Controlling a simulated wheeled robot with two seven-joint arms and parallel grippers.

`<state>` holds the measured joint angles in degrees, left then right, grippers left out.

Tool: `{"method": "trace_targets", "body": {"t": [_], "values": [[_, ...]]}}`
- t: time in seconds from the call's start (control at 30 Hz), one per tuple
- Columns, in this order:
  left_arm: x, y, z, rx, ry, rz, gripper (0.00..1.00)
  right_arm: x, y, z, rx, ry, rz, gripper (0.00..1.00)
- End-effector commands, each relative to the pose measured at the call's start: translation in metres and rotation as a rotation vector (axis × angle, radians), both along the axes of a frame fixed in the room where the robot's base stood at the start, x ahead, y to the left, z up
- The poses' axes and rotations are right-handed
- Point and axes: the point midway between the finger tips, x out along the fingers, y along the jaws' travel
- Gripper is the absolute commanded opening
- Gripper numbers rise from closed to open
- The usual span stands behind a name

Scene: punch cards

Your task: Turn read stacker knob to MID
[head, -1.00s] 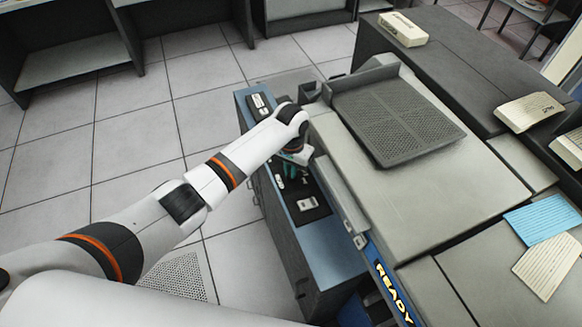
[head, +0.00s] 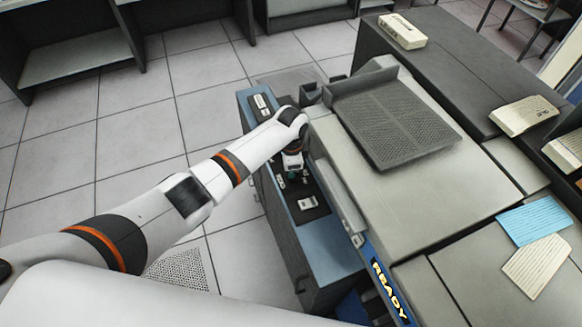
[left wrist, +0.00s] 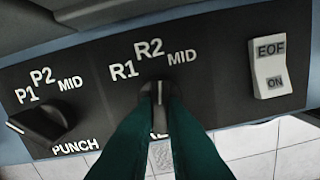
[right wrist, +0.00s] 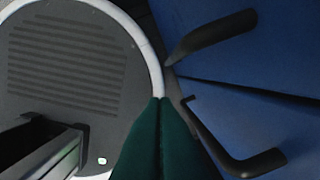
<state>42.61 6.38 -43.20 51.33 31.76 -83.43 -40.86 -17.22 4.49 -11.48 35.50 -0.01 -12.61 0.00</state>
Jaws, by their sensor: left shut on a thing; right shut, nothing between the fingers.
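The read stacker knob (left wrist: 161,92) is a dark knob with a pale pointer line, below the labels R1, R2 and MID in the left wrist view. Its line points about straight up in the picture, nearer R2 than the MID label (left wrist: 182,57). My left gripper (left wrist: 160,104) has its green fingers shut on this knob and hides its lower part. In the head view my left gripper (head: 292,174) reaches down to the dark control panel, and the knob cannot be made out. My right gripper (right wrist: 161,100) is shut and empty in the right wrist view.
The punch knob (left wrist: 40,124) is left of the held knob, and a white EOF switch (left wrist: 270,70) is to the right. The grey machine top (head: 410,200) with a perforated tray (head: 395,122) stands right of the panel. Blue panels with dark handles (right wrist: 210,38) are near my right gripper.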

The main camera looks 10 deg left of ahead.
Motion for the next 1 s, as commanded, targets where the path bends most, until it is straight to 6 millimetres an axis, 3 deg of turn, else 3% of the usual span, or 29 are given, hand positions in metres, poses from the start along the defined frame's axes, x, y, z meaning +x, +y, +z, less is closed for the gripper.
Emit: {"method": "trace_targets", "body": {"t": [0.5,1.0], "values": [[0.0033,-0.0002,0.001,-0.002,-0.004,-0.422,0.0,0.0004,-0.0024,-0.0008,-0.003,-0.001,0.0,0.0],[0.0041,-0.0005,0.0014,-0.002,-0.003,-0.566,0.0,0.0007,-0.0023,-0.0018,-0.003,-0.001,0.0,0.0]]}}
